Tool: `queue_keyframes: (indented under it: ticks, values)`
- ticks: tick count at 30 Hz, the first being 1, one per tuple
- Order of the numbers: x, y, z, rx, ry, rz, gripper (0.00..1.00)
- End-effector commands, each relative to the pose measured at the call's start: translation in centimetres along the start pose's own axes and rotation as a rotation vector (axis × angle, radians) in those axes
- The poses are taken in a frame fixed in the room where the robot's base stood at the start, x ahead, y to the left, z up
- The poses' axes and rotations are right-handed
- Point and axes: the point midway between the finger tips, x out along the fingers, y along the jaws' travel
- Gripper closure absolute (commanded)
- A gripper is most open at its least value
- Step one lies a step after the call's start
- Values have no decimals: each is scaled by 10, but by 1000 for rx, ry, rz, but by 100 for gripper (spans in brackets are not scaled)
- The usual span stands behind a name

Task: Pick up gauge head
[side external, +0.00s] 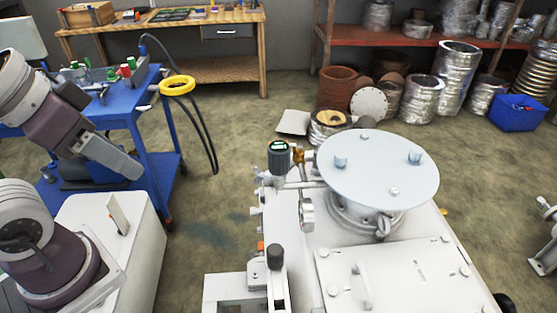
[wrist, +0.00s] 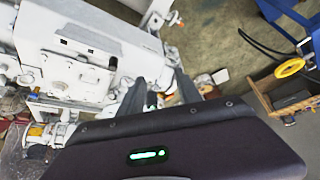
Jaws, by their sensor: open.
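The gauge head (side external: 279,155) is a dark grey upright cylinder with a small green display on top. It stands on pale fittings at the left rear corner of the white machine in the side view. I cannot make it out clearly in the wrist view. My gripper (side external: 130,167) is at the left of the side view, pointing down and right, well apart from the gauge head. In the wrist view my gripper (wrist: 160,82) has its two grey fingers spread, with no held object visible between them.
The white machine (side external: 390,260) carries a large pale round plate (side external: 375,165) right of the gauge head. A blue cart (side external: 150,135) stands behind my arm. Open floor lies between cart and machine.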

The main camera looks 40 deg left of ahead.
Motion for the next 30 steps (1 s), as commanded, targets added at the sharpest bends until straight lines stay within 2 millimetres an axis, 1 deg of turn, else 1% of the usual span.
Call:
queue_keyframes:
  ticks: [1,3,12,14,17,18,20,21,23,24,26,27,30]
  values:
    - [0,0,0,0,0,0,47]
    - [0,0,0,0,0,0,35]
    - [0,0,-2,11,-3,0,35]
    - [-1,1,-13,62,-22,2,35]
    - [2,6,-53,269,-91,19,35]
    - [7,10,-74,388,-128,34,35]
    - [21,17,-108,578,-184,66,35]
    - [34,23,-128,708,-219,94,35]
    - [60,33,-157,900,-269,144,35]
    - [79,40,-172,1022,-299,181,35]
    - [108,50,-190,1185,-334,238,35]
    - [127,56,-198,1279,-351,274,35]
    - [162,68,-208,1445,-378,345,35]
